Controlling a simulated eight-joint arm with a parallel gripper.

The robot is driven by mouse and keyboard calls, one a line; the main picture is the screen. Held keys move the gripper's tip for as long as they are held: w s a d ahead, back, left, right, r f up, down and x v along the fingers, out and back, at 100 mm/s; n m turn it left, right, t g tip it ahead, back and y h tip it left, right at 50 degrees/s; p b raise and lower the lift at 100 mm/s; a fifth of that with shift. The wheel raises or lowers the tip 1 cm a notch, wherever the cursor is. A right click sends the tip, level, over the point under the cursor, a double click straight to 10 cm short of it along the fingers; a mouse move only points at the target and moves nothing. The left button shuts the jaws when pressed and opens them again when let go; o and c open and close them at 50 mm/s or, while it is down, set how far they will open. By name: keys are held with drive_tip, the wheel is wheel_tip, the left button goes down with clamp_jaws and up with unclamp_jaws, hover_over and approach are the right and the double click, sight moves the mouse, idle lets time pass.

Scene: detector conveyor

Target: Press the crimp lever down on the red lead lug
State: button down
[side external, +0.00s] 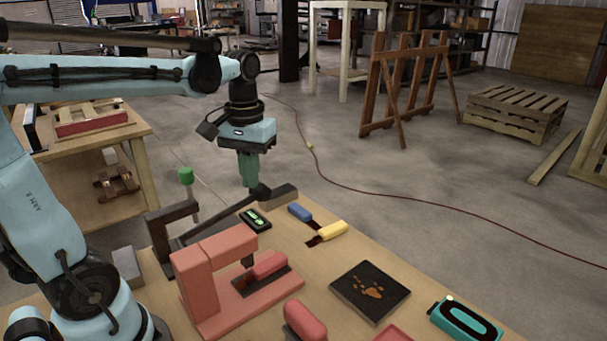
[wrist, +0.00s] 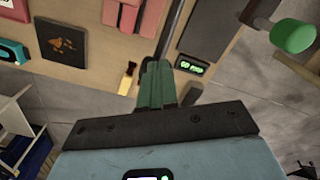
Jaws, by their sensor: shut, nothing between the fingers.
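A pink crimp press (side external: 215,270) stands on the bench. A red lead lug (side external: 269,264) lies in its slot under the press head. A dark lever bar (side external: 225,215), seemingly the crimp lever, runs from behind the press to a black knob (side external: 259,192); the bar also shows in the wrist view (wrist: 178,30). My gripper (side external: 250,185) points down with its green fingers shut and empty, right at the knob. In the wrist view the fingertips (wrist: 158,68) overlap the lever's end. I cannot tell whether they touch it.
A green knob on a post (side external: 187,175) stands left of my gripper. A small lit display (side external: 255,220), a blue lug (side external: 300,212), a yellow lug (side external: 332,231) and a dark square plate (side external: 369,291) lie right of the lever. Another red piece (side external: 304,322) sits in front.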

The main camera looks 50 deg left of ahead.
drive_tip(key=shift+f, duration=0.85)
wheel_tip(320, 180, up, 11)
idle(0.6)
